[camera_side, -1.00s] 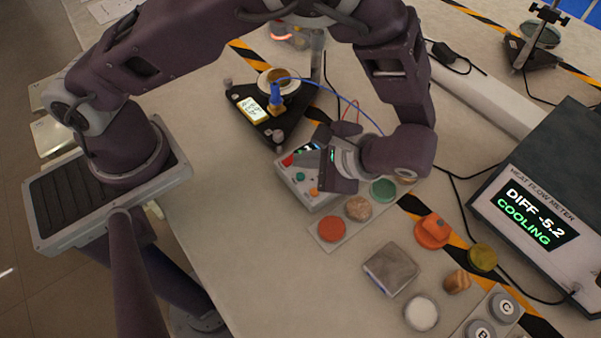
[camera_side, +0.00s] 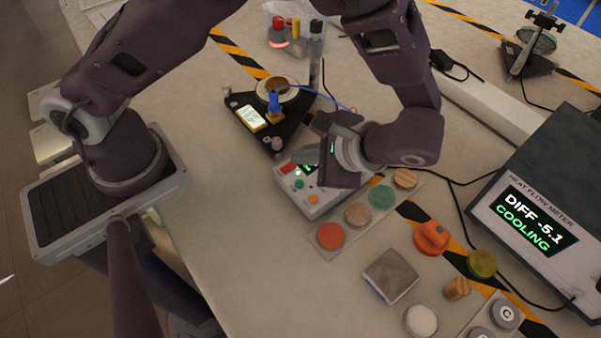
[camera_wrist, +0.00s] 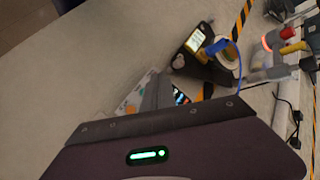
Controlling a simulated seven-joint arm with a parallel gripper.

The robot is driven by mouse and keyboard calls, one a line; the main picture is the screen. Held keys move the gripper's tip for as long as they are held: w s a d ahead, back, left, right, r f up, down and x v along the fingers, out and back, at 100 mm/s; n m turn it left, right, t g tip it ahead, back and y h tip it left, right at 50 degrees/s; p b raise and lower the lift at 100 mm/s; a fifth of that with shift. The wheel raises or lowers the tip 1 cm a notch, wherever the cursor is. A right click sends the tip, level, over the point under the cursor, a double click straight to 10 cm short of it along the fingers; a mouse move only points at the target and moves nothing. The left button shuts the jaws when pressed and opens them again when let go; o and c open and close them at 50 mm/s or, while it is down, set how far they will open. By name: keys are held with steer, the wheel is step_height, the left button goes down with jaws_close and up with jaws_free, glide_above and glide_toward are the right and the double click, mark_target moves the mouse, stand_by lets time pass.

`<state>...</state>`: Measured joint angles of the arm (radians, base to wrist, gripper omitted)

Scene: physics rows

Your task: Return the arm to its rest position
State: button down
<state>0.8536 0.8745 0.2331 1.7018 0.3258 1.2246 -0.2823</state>
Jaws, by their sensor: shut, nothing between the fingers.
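My gripper (camera_side: 322,150) hangs over the grey control box (camera_side: 312,203) in the side view, its fingers pointing left and partly hidden by its own body. It is shut and holds nothing. In the wrist view my gripper's finger (camera_wrist: 158,92) shows as a dark grey shape in front of the control box (camera_wrist: 136,96). The box has a red, a green and an orange button and a small lit display, partly covered by the gripper. I cannot tell the exact gap between gripper and box.
A black triangular stand (camera_side: 262,122) with a blue-handled probe (camera_side: 274,103) is behind the box. A strip of colored discs (camera_side: 357,215) lies to its right. A grey block (camera_side: 390,277), an orange knob-like piece (camera_side: 431,237) and the heat flow meter (camera_side: 537,215) stand farther right.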

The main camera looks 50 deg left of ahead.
steer(key=s+a+r+n+t+h, duration=0.1)
steer(key=a+r+n+h, duration=0.15)
steer(key=r, duration=0.55)
steer(key=s+a+r+n+h, duration=0.1)
steer(key=s+a+r+h, duration=0.2)
steer(key=r, duration=0.4)
steer(key=s+a+r+n+t+h, duration=0.3)
steer(key=s+r+t, duration=0.3)
steer(key=shift+s+a, duration=0.35)
steer(key=shift+s, duration=0.05)
steer(key=shift+r, duration=0.1)
